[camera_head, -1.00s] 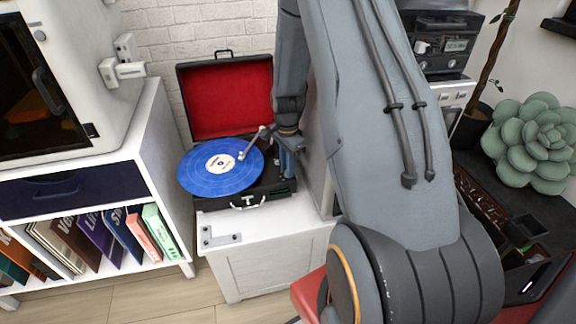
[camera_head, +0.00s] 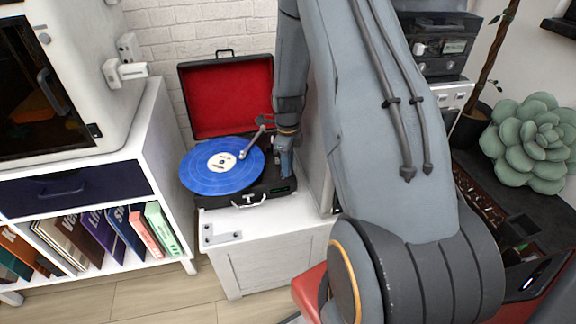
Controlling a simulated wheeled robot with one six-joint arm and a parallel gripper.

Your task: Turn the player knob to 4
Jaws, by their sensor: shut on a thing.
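The player (camera_head: 236,200) is a black suitcase record player with its red-lined lid (camera_head: 230,97) open. It stands on a white cabinet, and a blue record (camera_head: 222,166) lies on its platter. The tonearm (camera_head: 255,140) reaches over the record from the right. My gripper (camera_head: 286,172) points down at the right side of the player's deck. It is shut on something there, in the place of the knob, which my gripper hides. The knob's setting cannot be read. A small greenish display (camera_head: 284,190) shows at the player's front right corner, too small to read.
The white cabinet (camera_head: 270,262) has some bare top in front of the player. A white shelf with records (camera_head: 105,235) and a white machine (camera_head: 60,60) stand at left. A succulent (camera_head: 530,140) and a dark bench are at right.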

